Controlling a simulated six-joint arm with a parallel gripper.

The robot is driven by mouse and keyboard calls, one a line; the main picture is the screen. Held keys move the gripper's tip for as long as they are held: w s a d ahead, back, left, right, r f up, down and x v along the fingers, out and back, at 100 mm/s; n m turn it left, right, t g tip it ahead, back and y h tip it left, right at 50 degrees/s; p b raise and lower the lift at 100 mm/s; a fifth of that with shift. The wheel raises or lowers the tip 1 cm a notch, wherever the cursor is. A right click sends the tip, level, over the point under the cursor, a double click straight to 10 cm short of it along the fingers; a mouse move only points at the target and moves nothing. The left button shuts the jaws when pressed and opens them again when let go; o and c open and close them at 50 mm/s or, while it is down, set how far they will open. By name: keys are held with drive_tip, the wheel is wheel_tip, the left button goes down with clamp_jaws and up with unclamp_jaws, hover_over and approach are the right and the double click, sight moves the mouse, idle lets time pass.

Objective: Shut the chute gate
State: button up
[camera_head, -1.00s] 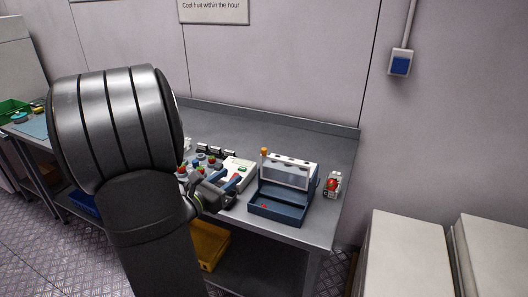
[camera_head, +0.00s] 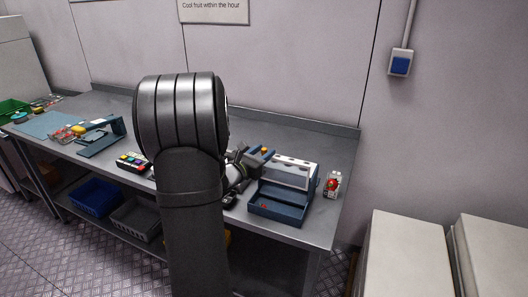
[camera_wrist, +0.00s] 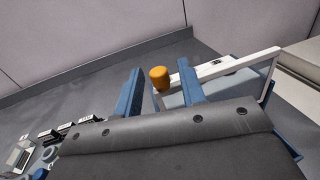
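The chute is a dark blue box (camera_head: 278,210) with an open front tray, near the right end of the bench. A pale see-through panel in a white frame (camera_head: 290,174) leans at its back; I cannot tell which part is the gate. An orange knob (camera_wrist: 159,77) sits at the left end of the white top bar (camera_wrist: 225,66). My gripper (camera_head: 262,153) is at the chute's upper left. In the wrist view its two blue fingers (camera_wrist: 160,88) are apart, with the knob showing in the gap, clear of the left finger. Contact with the right finger is unclear.
A small device with a red top (camera_head: 333,184) stands right of the chute. A box with coloured buttons (camera_head: 133,161) and a blue stand (camera_head: 104,137) are further left. My arm hides the bench middle. The wall rises behind the bench.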

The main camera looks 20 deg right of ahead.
drive_tip(key=shift+w+d, duration=0.25)
drive_tip(key=shift+d, duration=0.2)
clamp_jaws()
drive_tip(key=shift+f, duration=2.8)
unclamp_jaws()
drive_tip(key=v, duration=1.7)
drive_tip(key=shift+a, duration=0.25)
